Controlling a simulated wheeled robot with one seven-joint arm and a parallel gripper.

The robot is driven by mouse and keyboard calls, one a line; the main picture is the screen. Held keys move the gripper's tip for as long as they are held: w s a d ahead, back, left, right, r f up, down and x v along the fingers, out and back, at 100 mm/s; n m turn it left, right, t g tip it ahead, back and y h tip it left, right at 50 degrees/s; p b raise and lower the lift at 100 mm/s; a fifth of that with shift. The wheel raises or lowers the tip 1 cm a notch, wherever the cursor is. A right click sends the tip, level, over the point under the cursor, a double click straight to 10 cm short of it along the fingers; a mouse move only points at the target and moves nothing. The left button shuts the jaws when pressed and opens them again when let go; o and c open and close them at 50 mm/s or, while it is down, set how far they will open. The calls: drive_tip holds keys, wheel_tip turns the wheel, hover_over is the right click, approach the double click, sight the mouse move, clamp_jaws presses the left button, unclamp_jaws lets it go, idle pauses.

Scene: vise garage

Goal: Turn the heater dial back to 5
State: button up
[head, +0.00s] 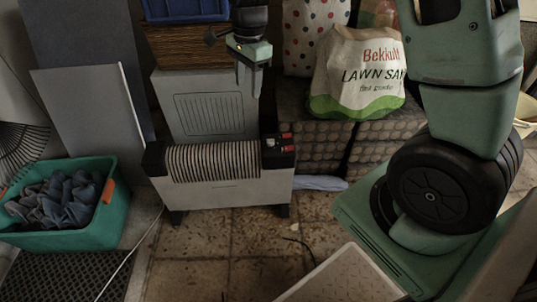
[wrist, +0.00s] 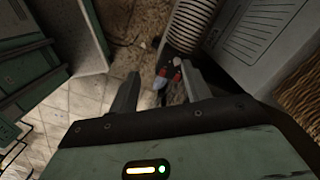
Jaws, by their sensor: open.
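The heater (head: 215,192) is a low pale unit with a ribbed top and black ends, standing on the floor. Its black control end (head: 279,158) carries red switches (head: 287,149) and a small pale round spot that looks like the dial (head: 270,142); its number is too small to read. My gripper (head: 249,92) is open and empty, pointing down, above and a little left of the control end in the head view. In the wrist view, the heater's ribbed top (wrist: 190,25) and red switches (wrist: 177,77) show beyond my open fingers, partly hidden by the right finger.
A grey panelled box (head: 208,105) stands behind the heater, with a wicker basket (head: 188,42) above it. A lawn sand bag (head: 362,75) rests on patterned blocks to the right. A green tub of dark cloths (head: 100,225) stands left. Tiled floor in front is mostly clear.

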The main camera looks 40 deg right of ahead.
drive_tip(key=w+d+f+m+b, duration=0.4)
drive_tip(key=d+f+m+b, duration=0.25)
drive_tip(key=d+f, duration=0.4)
drive_tip(key=b, duration=0.7)
approach(271, 141)
drive_tip(key=shift+h, duration=0.4)
drive_tip(key=f, duration=0.8)
drive_tip(key=shift+w+a+f, duration=0.2)
drive_tip(key=shift+a+f, duration=0.05)
drive_tip(key=shift+a, duration=0.05)
drive_tip(key=c, duration=1)
